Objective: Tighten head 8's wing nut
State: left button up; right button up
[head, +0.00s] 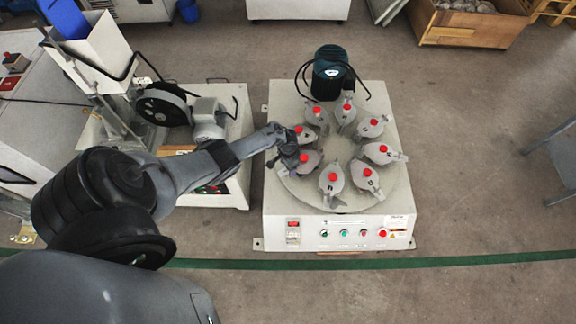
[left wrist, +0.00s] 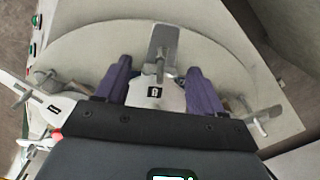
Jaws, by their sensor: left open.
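Several grey test heads with red caps ring the round plate (head: 340,150) of the machine. My left gripper (head: 284,150) is at the left side of this ring, close to two heads there. In the left wrist view, the two purple fingers of my left gripper (left wrist: 158,68) are open, one on each side of a grey head (left wrist: 170,98). That head carries a small black-and-white label, whose number I cannot read for sure. Its metal wing nut (left wrist: 154,69) stands between the fingertips, with a gap on both sides. My right gripper is not in view.
Neighbouring heads with wing nuts stand close on both sides, at the left (left wrist: 45,118) and right (left wrist: 240,105) of the wrist view. A dark green motor (head: 329,72) with black cables stands behind the plate. Control buttons line the machine's front panel (head: 345,233).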

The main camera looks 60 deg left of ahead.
pick_arm(q)
notch_tip(320, 180, up, 11)
jog(key=p, duration=0.7)
jog(key=shift+p, duration=0.4)
jog(key=shift+f, duration=0.15)
